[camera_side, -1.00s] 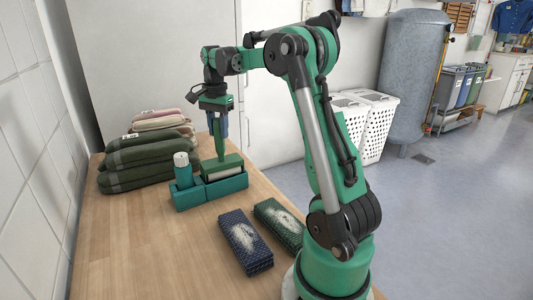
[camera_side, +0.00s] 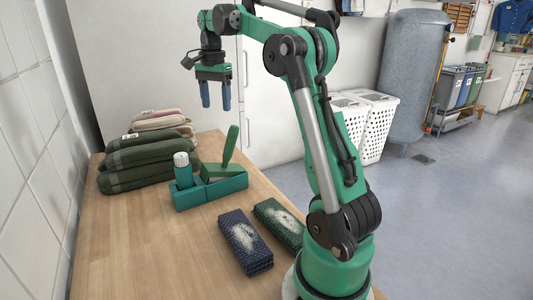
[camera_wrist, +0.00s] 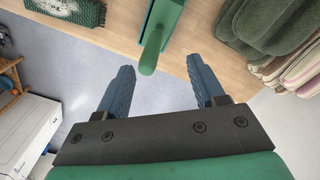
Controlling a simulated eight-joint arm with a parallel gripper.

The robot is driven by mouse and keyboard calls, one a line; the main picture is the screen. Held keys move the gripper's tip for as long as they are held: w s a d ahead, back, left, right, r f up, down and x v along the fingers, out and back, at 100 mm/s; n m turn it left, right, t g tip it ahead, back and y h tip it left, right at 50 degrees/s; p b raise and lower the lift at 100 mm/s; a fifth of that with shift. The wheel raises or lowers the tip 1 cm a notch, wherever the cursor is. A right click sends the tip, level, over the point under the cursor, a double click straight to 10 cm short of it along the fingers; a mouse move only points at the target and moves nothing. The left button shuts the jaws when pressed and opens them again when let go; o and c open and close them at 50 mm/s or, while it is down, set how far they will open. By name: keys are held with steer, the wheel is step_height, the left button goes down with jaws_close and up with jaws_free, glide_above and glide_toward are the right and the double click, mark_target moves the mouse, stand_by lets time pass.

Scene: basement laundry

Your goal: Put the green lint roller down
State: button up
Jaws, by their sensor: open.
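The green lint roller (camera_side: 231,145) stands in the right, longer section of the teal caddy (camera_side: 226,188) on the wooden table. Its handle points up and leans to the right; its lower part is partly hidden by the caddy wall. My gripper (camera_side: 216,104) is open and empty, well above the roller and apart from it. In the wrist view the handle (camera_wrist: 151,57) shows ahead, between the lines of the two blue fingers of my gripper (camera_wrist: 163,68), with nothing between them.
A teal bottle with a white top (camera_side: 182,168) stands in the caddy's left section. Folded green and pink textiles (camera_side: 146,155) are stacked behind it. The left front of the table is clear.

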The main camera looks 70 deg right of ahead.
step_height(320, 180, up, 5)
steer(key=w+a+f+n+t+h, duration=0.1)
steer(key=w+a+f+n+t, duration=0.15)
steer(key=a+n, duration=0.95)
steer(key=s+a+f+n+t, duration=0.2)
steer(key=s+a+f+n, duration=0.1)
steer(key=a, duration=0.4)
steer(key=s+a+f+n+t+y, duration=0.1)
steer(key=s+a+f+n+t, duration=0.1)
steer(key=a+f, duration=0.4)
step_height(320, 180, down, 2)
steer(key=s+n, duration=0.1)
steer(key=n, duration=0.1)
steer(key=shift+s+a+f+n+t, duration=0.2)
steer(key=shift+a+n+t, duration=0.15)
steer(key=shift+a+n, duration=0.05)
steer(key=shift+o, duration=0.5)
